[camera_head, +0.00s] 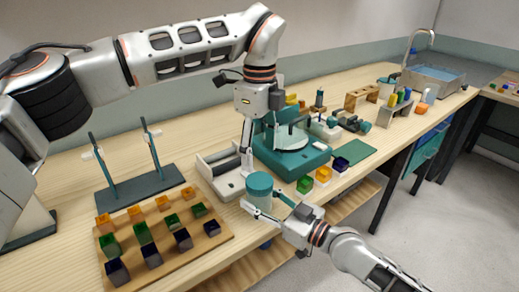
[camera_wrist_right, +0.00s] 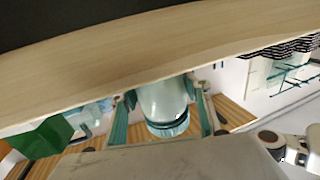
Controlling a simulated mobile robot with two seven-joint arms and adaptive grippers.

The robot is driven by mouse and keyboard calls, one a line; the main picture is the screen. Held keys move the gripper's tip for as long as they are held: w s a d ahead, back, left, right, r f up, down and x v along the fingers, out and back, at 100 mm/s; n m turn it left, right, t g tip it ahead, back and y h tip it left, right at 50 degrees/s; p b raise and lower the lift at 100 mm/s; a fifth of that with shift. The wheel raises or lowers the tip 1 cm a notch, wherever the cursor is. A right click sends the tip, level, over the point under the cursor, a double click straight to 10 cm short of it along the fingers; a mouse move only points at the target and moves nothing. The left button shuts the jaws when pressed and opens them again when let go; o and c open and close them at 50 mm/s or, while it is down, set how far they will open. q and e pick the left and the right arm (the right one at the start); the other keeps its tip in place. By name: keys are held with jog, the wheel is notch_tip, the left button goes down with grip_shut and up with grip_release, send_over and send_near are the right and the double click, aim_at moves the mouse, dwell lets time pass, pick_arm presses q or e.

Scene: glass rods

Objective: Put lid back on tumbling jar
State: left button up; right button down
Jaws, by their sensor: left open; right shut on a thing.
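The tumbling jar (camera_head: 262,205) is a pale, glassy cylinder with a teal top (camera_head: 259,183), near the front edge of the bench. I cannot tell whether this top is a separate lid seated on it. My right gripper (camera_head: 279,210) is shut on the jar from the right. In the right wrist view the jar (camera_wrist_right: 163,98) stands between the two fingers of this gripper (camera_wrist_right: 164,118), with a dark teal ring at its lower end in the picture. My left gripper (camera_head: 246,163) points down, open and apparently empty, just behind and left of the teal top.
A wooden board (camera_head: 160,240) with several coloured cups lies at front left. A dark stand (camera_head: 145,187) with two rods is behind it. A pale tray (camera_head: 220,172) lies beside the jar, and a teal machine (camera_head: 290,155) stands behind. Small coloured cups (camera_head: 305,185) are to the right.

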aim_at(259, 180)
pick_arm(q)
jog(key=shift+f, duration=4)
